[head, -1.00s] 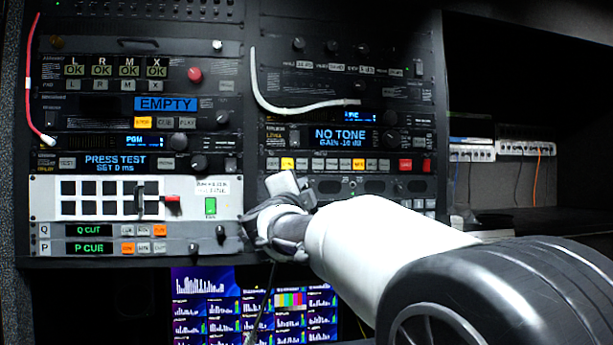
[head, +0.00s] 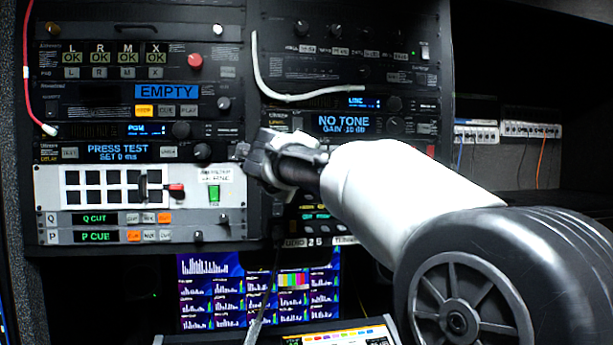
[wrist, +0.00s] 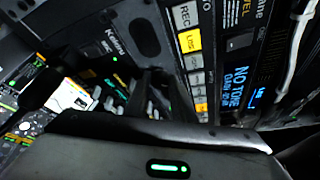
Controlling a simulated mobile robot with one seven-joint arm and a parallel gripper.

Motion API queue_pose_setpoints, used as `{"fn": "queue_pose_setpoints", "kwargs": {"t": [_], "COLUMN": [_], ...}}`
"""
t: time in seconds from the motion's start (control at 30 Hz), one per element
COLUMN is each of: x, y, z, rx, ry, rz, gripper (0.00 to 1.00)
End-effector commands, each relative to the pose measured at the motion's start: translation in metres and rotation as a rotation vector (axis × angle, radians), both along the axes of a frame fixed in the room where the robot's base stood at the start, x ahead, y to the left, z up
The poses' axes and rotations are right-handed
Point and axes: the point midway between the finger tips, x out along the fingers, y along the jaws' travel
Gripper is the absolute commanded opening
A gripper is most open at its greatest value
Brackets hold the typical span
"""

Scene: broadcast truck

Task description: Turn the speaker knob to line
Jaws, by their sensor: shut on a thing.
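My gripper (head: 258,152) is in front of the rack, at the left end of the unit with the blue "NO TONE" display (head: 343,121). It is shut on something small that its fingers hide. The dark fingers (wrist: 152,92) also show in the wrist view, over a lower panel with small coloured lights. I cannot make out a knob between them. A display (head: 363,102) reading "LINE" has a dark round knob (head: 394,103) at its right. Another knob (head: 181,130) is beside the "PGM" display. I cannot tell which is the speaker knob.
A white cable (head: 310,97) hangs across the right rack. A red cable (head: 27,80) hangs at the left. A lit screen (head: 215,292) stands below, with a console (head: 350,336) in front. The white button panel (head: 52,195) is left of my gripper.

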Motion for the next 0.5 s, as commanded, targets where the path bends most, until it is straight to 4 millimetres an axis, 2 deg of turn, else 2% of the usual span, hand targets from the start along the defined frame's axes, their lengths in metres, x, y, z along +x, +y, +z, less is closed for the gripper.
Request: {"fn": "queue_pose_setpoints", "kwargs": {"t": [0.5], "x": [0.0006], "y": [-0.0012], "z": [0.0001], "rx": [0.117], "ry": [0.036], "rz": [-0.002], "gripper": [0.00]}}
